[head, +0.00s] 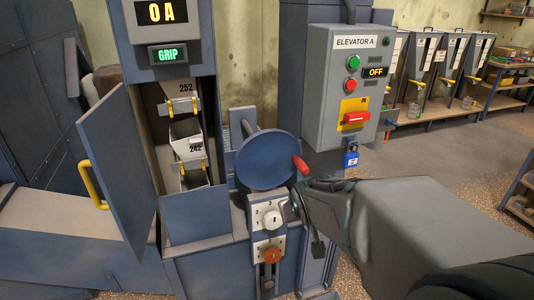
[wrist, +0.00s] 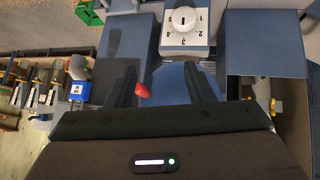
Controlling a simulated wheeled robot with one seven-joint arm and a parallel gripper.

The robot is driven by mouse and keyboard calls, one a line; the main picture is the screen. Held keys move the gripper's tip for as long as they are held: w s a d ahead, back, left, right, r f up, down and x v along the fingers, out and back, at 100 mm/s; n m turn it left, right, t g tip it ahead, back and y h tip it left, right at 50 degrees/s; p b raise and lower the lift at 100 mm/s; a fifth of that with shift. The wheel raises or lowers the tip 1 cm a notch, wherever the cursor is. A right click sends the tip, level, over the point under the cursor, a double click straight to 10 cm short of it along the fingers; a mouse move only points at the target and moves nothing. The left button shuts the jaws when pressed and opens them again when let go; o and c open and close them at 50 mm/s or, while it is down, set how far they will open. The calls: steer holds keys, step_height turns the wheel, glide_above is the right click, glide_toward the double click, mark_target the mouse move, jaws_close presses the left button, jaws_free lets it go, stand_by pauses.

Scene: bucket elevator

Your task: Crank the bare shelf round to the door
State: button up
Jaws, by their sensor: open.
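The blue crank wheel (head: 265,160) has a red handle (head: 300,165) at its right edge. My gripper (head: 305,205) is open just below and right of that handle. In the wrist view the red handle (wrist: 142,90) shows between the two open fingers, nearer the left one; I cannot tell if they touch. The door (head: 118,165), with a yellow handle, stands open at left. In the opening are a grey bucket marked 252 (head: 178,105) and one marked 242 (head: 187,140), both with yellow clips. No plainly bare shelf shows.
The Elevator A box (head: 345,85) reads OFF, with a red switch (head: 357,118) and a blue padlock (head: 351,158). A display (head: 162,12) reads 0 A, and another reads GRIP. A numbered dial (head: 271,218) and orange knob (head: 271,255) sit below the wheel.

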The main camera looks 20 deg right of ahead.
mark_target(301, 165)
steer(key=w+d+f+n+t+y+b, duration=0.35)
steer(key=w+d+t+b, duration=0.35)
steer(key=w+d+t, duration=0.25)
steer(key=shift+m+t, duration=0.25)
steer(key=shift+m, duration=0.1)
steer(key=w, duration=1.3)
steer(key=shift+a+f, duration=0.1)
jaws_close()
